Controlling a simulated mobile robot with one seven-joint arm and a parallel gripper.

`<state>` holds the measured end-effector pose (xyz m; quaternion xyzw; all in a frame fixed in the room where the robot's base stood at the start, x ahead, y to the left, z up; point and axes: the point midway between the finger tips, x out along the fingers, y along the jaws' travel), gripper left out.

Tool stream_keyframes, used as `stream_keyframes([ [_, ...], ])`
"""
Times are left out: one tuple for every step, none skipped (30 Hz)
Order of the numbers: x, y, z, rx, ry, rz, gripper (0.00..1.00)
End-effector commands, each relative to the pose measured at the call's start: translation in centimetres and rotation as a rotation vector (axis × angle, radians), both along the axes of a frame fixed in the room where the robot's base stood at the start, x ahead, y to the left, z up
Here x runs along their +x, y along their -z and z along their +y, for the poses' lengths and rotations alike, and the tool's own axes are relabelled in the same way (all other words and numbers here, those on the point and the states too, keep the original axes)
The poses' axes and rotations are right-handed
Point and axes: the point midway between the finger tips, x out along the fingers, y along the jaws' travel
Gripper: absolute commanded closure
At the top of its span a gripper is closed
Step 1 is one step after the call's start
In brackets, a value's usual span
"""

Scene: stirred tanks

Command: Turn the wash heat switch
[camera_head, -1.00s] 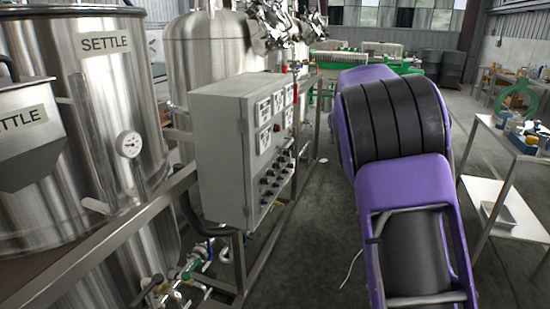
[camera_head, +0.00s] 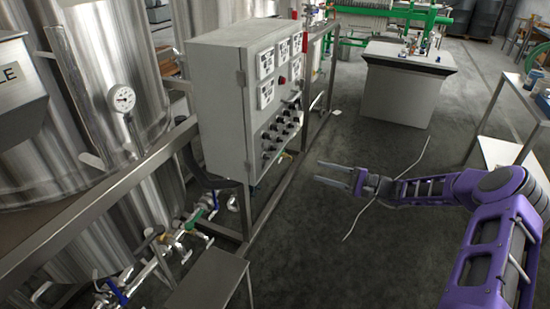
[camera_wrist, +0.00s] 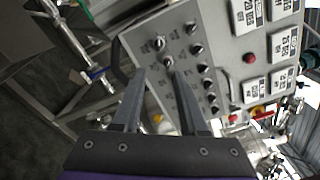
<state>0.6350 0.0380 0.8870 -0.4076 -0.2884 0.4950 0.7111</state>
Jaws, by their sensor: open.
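The grey control box (camera_head: 215,105) stands on a metal frame at centre left in the head view. Its side panel carries several black knob switches (camera_head: 280,137) below white display plates. I cannot read which one is the wash heat switch. My gripper (camera_head: 326,173) is open and empty, to the right of the panel and apart from it, pointing left toward it. In the wrist view the panel's knobs (camera_wrist: 196,49) lie ahead of my open fingers (camera_wrist: 157,80), with some knobs near the gap between the fingertips. The fingers hide part of the lower panel.
Steel tanks (camera_head: 105,75) and piping with valves (camera_head: 170,240) stand at the left. A red button (camera_wrist: 249,59) sits near the display plates (camera_wrist: 283,43). A grey cabinet (camera_head: 400,85) stands behind, and a white table (camera_head: 500,150) is at the right.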

Motion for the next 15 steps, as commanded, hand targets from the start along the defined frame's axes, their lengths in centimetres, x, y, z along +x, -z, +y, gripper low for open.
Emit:
stream_keyframes([
  [0.2, -0.1, 0.6, 0.001, -0.003, -0.001, 0.57],
  [0.3, 0.0, 1.0, 0.001, -0.003, 0.0, 0.57],
  [0.5, 0.0, 1.6, 0.0, -0.004, 0.0, 0.57],
  [0.7, 0.0, 2.1, 0.0, -0.004, 0.001, 0.57],
  [0.8, 0.0, 2.6, 0.0, -0.005, 0.001, 0.57],
  [1.1, 0.0, 3.4, -0.001, -0.005, 0.001, 0.57],
  [1.3, 0.1, 4.0, -0.003, -0.005, 0.001, 0.57],
  [1.5, 0.1, 4.7, -0.003, -0.005, 0.001, 0.57],
  [1.9, 0.0, 5.5, -0.003, -0.005, 0.001, 0.57],
  [2.1, 0.0, 6.1, -0.003, -0.004, 0.001, 0.57],
  [2.3, 0.0, 6.8, -0.004, -0.006, 0.0, 0.57],
  [2.6, 0.0, 7.6, -0.004, -0.006, 0.0, 0.57],
  [2.8, 0.0, 8.2, -0.004, -0.006, 0.0, 0.57],
  [3.1, 0.1, 8.8, -0.004, -0.005, 0.0, 0.57],
  [3.4, 0.1, 9.7, -0.004, -0.006, 0.0, 0.57],
])
